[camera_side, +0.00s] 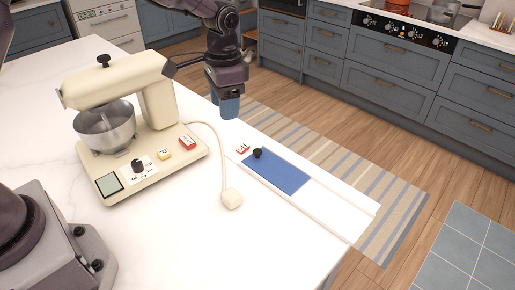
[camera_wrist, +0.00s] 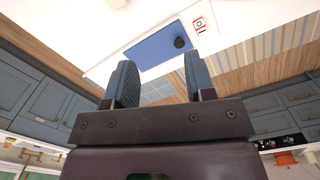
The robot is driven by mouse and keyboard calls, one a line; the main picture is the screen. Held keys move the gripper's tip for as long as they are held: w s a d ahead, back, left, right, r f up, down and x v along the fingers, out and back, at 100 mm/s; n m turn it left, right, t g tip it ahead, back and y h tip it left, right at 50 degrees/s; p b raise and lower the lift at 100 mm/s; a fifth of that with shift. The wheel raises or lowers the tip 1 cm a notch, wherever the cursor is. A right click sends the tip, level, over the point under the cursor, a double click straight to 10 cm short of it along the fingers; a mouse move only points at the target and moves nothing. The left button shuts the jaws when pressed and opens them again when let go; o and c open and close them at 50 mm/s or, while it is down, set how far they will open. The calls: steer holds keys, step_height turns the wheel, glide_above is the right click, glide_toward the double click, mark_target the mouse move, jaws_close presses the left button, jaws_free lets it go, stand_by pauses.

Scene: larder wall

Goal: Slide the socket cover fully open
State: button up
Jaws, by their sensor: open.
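The socket cover (camera_side: 277,171) is a flat blue plate with a round black knob (camera_side: 258,153) near its upper left end. It lies between two pale rails on the white counter in the side view. It also shows as a blue strip in the wrist view (camera_wrist: 157,47), with the knob (camera_wrist: 180,43) at its right end. My gripper (camera_side: 228,104) is up and to the left of the cover in the side view, apart from it. In the wrist view its two blue fingers (camera_wrist: 160,82) stand apart with nothing between them. Whatever lies under the cover is hidden.
A cream stand mixer (camera_side: 158,100) with a steel bowl (camera_side: 105,125) stands left of the cover. Its cord runs to a cream plug (camera_side: 231,199) on the counter. A small red-and-white label (camera_side: 242,148) lies beside the knob. The track right of the cover is clear.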

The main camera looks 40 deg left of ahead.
mark_target(258, 151)
steer(key=shift+w+f+m, duration=2.3)
steer(key=shift+w+f, duration=0.55)
steer(key=shift+w, duration=1.6)
steer(key=f, duration=1.2)
steer(key=shift+d+f, duration=0.1)
steer(key=shift+d, duration=0.3)
jaws_close()
steer(key=shift+d, duration=0.15)
